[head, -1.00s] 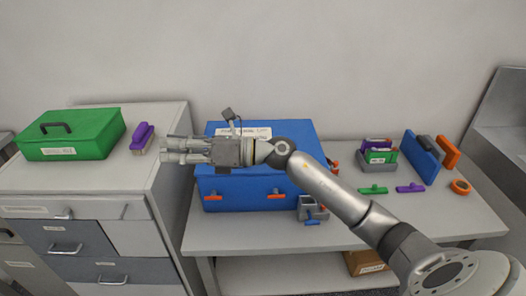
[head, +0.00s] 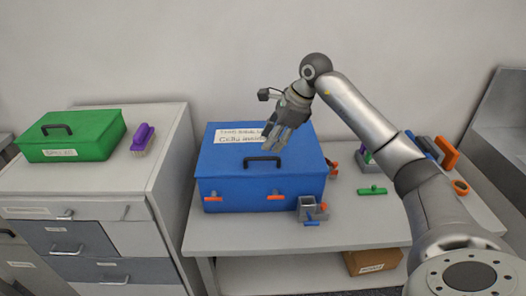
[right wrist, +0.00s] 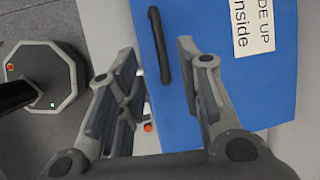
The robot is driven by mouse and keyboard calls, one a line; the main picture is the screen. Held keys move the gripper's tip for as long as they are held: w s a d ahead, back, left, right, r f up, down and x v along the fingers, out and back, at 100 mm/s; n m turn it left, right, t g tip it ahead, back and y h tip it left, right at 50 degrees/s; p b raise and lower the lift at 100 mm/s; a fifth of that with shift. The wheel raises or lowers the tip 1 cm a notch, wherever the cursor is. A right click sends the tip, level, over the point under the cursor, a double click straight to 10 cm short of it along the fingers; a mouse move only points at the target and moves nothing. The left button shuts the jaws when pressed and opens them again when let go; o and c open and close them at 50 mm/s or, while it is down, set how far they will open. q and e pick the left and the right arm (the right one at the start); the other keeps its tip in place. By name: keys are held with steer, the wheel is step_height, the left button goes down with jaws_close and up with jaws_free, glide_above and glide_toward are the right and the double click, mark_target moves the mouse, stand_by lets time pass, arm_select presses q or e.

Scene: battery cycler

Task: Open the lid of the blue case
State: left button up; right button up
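The blue case (head: 235,186) sits on the grey table with its lid (head: 222,160) shut. A black handle (head: 263,161) lies at the lid's front edge. Two orange latches, one left (head: 213,199) and one right (head: 276,197), show on the front. My right gripper (head: 276,145) is above the lid, pointing down, and hides part of the white label (head: 238,136). In the right wrist view my right gripper (right wrist: 157,52) is open and empty. The handle (right wrist: 160,45) appears between its spread fingers, with the blue lid (right wrist: 205,20) beyond. My left gripper is not in view.
A green case (head: 75,140) and a purple brush (head: 142,138) stand on the cabinet at left. A small grey holder (head: 308,208) is by the case's front right corner. A green-handled tool (head: 372,190) and an orange ring (head: 461,187) lie at right.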

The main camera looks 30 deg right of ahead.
mark_target(263, 158)
steer(key=p+x, duration=0.1)
steer(key=x, duration=0.6)
jaws_close()
